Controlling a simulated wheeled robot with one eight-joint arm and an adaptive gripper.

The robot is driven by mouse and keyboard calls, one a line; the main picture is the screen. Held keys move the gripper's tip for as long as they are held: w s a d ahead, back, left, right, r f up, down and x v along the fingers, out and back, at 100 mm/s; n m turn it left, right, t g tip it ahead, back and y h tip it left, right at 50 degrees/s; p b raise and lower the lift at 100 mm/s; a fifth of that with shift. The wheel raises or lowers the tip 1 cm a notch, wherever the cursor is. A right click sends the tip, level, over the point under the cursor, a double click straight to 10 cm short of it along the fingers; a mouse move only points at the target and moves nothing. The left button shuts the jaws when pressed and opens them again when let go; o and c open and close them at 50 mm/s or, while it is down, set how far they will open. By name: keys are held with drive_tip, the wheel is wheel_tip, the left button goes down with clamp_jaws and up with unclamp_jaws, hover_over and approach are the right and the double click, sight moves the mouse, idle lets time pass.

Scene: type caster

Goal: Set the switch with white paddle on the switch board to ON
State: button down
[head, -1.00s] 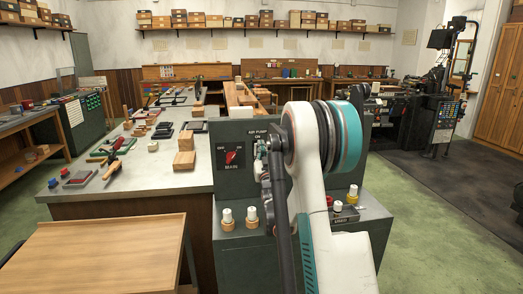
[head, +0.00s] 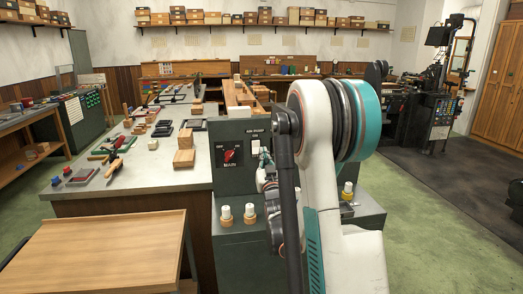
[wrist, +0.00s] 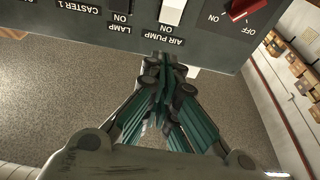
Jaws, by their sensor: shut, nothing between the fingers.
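The dark green switch board (head: 232,181) stands in front of my arm in the head view. In the wrist view its face appears upside down across the top (wrist: 75,20). The white paddle (wrist: 172,10) of the AIR PUMP switch is at the top edge there, partly cut off, beside an ON label; its tilt is hard to tell. My gripper (wrist: 160,62) is shut and empty, its fingertips by the AIR PUMP label, short of the paddle in the picture. I cannot tell whether it touches the board. In the head view my arm hides most of this area.
A black LAMP switch (wrist: 123,8) is beside the white paddle, and a red rotary knob (wrist: 242,8) is on its other side. White-topped knobs (head: 226,215) stand on the console's lower ledge. A workbench (head: 130,185) with wooden blocks and tools lies to the left.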

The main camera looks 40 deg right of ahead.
drive_tip(key=shift+s+a, duration=0.35)
drive_tip(key=shift+s, duration=0.2)
drive_tip(key=shift+s+a, duration=0.35)
drive_tip(key=shift+s, duration=0.2)
drive_tip(key=shift+a, duration=0.1)
